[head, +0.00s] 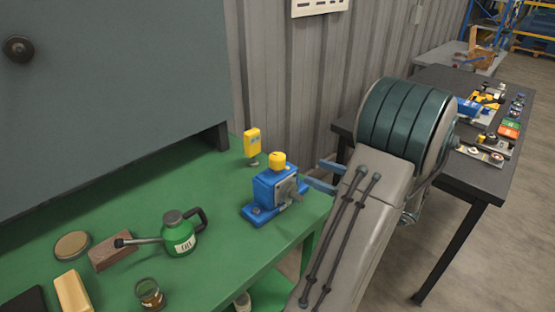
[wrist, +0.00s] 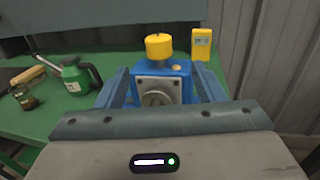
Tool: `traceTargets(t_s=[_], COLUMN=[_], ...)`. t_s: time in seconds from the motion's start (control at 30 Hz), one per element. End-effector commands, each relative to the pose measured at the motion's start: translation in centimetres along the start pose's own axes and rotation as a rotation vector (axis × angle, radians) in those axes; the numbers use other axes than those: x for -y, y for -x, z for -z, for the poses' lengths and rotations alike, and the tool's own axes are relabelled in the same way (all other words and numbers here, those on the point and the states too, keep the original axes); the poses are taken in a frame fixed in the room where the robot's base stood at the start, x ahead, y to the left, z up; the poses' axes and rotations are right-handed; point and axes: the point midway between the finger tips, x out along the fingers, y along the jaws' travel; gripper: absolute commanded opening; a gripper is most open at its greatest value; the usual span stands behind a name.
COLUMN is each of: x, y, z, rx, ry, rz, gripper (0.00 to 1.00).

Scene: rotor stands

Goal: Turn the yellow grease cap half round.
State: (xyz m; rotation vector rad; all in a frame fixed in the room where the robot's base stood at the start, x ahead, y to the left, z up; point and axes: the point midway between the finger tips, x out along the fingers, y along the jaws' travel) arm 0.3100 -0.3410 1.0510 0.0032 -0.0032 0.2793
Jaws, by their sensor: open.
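The yellow grease cap (head: 277,159) sits on top of a blue block-shaped housing (head: 268,190) on the green bench. In the wrist view the cap (wrist: 158,47) stands on a dark neck above the housing (wrist: 181,70), whose grey face plate has a round boss. My gripper (head: 313,171) is open, its blue fingers apart, to the right of the housing in the head view. In the wrist view the fingers (wrist: 160,72) show on either side of the housing, lower than the cap. Nothing is held, and the cap is clear of the fingers.
A yellow meter (head: 251,143) stands behind the housing. A green oil can (head: 180,236), a brown block (head: 111,251), a tan block (head: 73,292) and a small jar (head: 149,293) are at left on the bench. A dark table (head: 440,81) with parts stands at right.

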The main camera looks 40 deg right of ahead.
Motion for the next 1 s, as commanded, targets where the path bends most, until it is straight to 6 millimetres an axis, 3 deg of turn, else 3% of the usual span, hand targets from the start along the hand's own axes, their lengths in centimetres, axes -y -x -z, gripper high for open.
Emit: traceTargets(t_s=[0.4, 0.6, 0.8, 1.0], x=[-0.3, -0.2, -0.2, -0.2], y=[-8.5, -11.6, -12.9, -13.1], z=[-0.2, -0.1, 0.0, 0.0], rx=[-0.001, -0.003, -0.003, -0.003], ry=[0.001, 0.002, 0.001, 0.002], rz=[-0.009, -0.007, -0.005, -0.004], gripper=[0.62, 0.62, 0.62, 0.62])
